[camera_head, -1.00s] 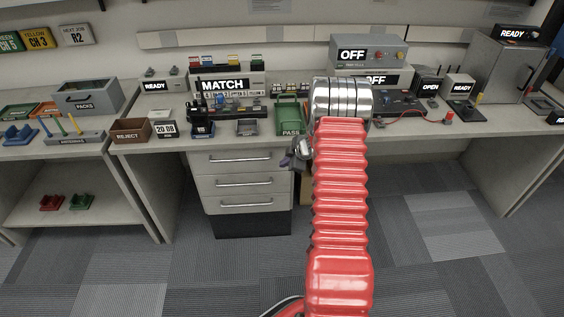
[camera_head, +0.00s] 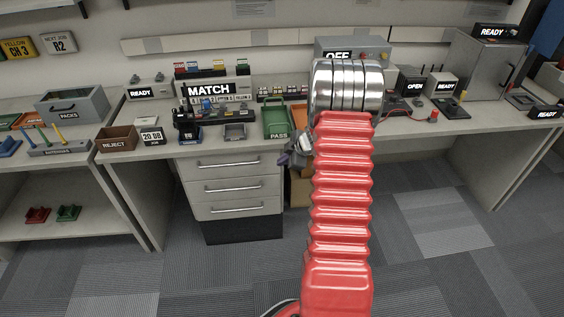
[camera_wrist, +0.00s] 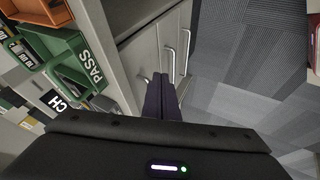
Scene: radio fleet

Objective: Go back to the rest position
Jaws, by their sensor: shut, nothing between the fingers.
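My red ribbed arm rises in front of the bench in the head view. My gripper (camera_head: 294,157) shows as a small dark shape to the left of the arm, just in front of the bench edge and right of the drawers. In the wrist view my gripper (camera_wrist: 162,84) has its two dark fingers together, with nothing between them. The fingers point toward the drawer unit (camera_wrist: 150,50). Part of the gripper is hidden behind my arm in the head view.
The green PASS tray (camera_head: 277,118) stands near the bench's front edge, with an orange tray (camera_head: 299,117) beside it. The brown REJECT bin (camera_head: 117,139) is further left. The drawer unit (camera_head: 230,185) stands under the bench. The carpeted floor (camera_head: 440,220) at right is clear.

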